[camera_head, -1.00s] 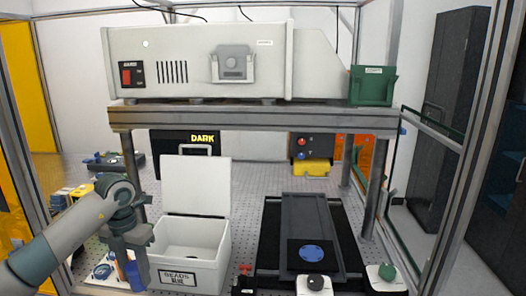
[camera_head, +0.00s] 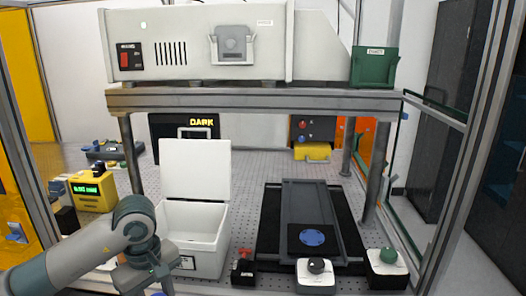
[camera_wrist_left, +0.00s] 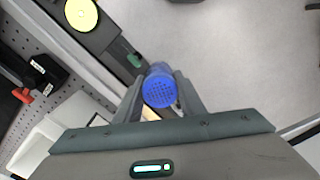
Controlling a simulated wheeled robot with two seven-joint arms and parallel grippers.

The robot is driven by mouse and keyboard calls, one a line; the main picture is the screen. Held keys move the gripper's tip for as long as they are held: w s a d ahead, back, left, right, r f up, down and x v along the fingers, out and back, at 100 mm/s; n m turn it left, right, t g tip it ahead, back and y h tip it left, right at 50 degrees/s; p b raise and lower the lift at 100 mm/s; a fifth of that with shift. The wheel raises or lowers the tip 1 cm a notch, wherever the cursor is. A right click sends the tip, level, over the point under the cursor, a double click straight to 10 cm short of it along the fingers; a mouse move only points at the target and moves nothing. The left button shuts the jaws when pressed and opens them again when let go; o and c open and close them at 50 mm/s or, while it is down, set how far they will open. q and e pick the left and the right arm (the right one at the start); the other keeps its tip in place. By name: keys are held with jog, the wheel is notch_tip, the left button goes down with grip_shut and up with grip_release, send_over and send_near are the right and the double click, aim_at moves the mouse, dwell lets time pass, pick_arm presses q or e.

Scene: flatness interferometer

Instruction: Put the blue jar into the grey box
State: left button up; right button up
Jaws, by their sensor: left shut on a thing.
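The blue jar (camera_wrist_left: 160,90) shows end-on in the left wrist view, its dotted round face towards the camera. My left gripper (camera_wrist_left: 161,84) is shut on it, one finger on each side. In the head view my left gripper (camera_head: 148,282) is low at the bottom left, in front of the box's left front corner; only a sliver of blue shows below it. The pale grey box (camera_head: 210,254) stands open with its lid raised at the back, and its front label is partly covered by my gripper. The jar is outside the box. My right gripper is not in view.
A black stage with a blue disc (camera_head: 313,237) lies right of the box. A red-knobbed block (camera_head: 243,268), a black-knobbed block (camera_head: 317,277) and a green-knobbed block (camera_head: 388,262) stand along the front. A shelf (camera_head: 260,101) bearing a large instrument spans above.

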pick_arm(q)
jog(key=s+d+f+m+b, duration=0.1)
jog(key=s+d+f+m, duration=0.1)
jog(key=s+m, duration=0.5)
jog(key=m, duration=0.3)
jog(key=shift+d+m, duration=0.2)
jog(key=shift+m, duration=0.1)
dwell(0.8)
